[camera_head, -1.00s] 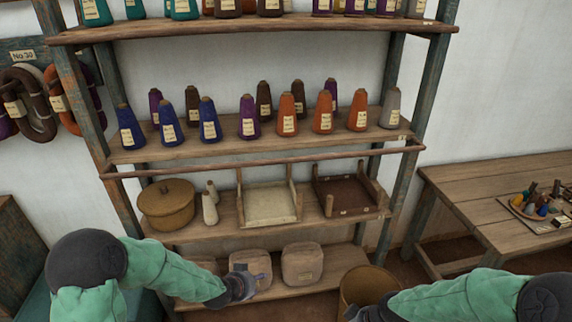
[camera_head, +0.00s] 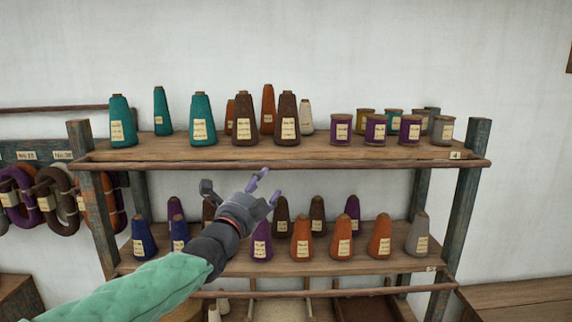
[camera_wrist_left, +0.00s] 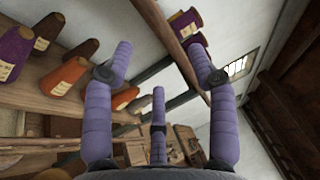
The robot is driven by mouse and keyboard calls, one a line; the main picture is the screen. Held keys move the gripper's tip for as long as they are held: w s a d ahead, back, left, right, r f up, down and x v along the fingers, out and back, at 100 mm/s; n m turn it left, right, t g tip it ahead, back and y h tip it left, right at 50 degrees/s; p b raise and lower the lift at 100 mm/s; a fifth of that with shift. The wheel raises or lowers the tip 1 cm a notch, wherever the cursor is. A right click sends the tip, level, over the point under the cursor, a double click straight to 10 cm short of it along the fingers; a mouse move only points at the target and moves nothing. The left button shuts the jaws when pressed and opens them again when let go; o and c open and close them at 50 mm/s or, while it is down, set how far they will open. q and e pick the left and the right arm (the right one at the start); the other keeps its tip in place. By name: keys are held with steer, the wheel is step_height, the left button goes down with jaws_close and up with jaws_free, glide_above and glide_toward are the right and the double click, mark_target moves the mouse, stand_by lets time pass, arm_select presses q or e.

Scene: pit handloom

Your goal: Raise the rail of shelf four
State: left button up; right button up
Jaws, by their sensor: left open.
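Shelf four (camera_head: 340,152) is the top board, with a small "4" tag at its right end. Its rail (camera_head: 380,164) is a thin brown wooden rod along the front edge, sitting low. My left gripper (camera_head: 262,186) is open and empty, just below the middle of the rail, fingers pointing up and right. In the left wrist view, the rail (camera_wrist_left: 166,40) crosses diagonally beyond the spread fingers of my left gripper (camera_wrist_left: 158,75); no contact is clear. My right gripper is not in view.
Cones and labelled spools (camera_head: 375,130) stand close behind the rail on shelf four. The shelf below (camera_head: 320,268) holds a row of cones behind my arm, with its own rail (camera_head: 330,292). Posts (camera_head: 466,210) bound both ends. Skeins (camera_head: 60,200) hang at left.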

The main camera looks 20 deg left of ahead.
mark_target(279, 168)
arm_select(q)
steer(key=p+x, duration=0.2)
steer(key=x, duration=0.8)
steer(key=shift+w+f+p, duration=0.1)
steer(key=shift+w+p, duration=0.15)
steer(key=shift+p, duration=0.1)
jaws_close()
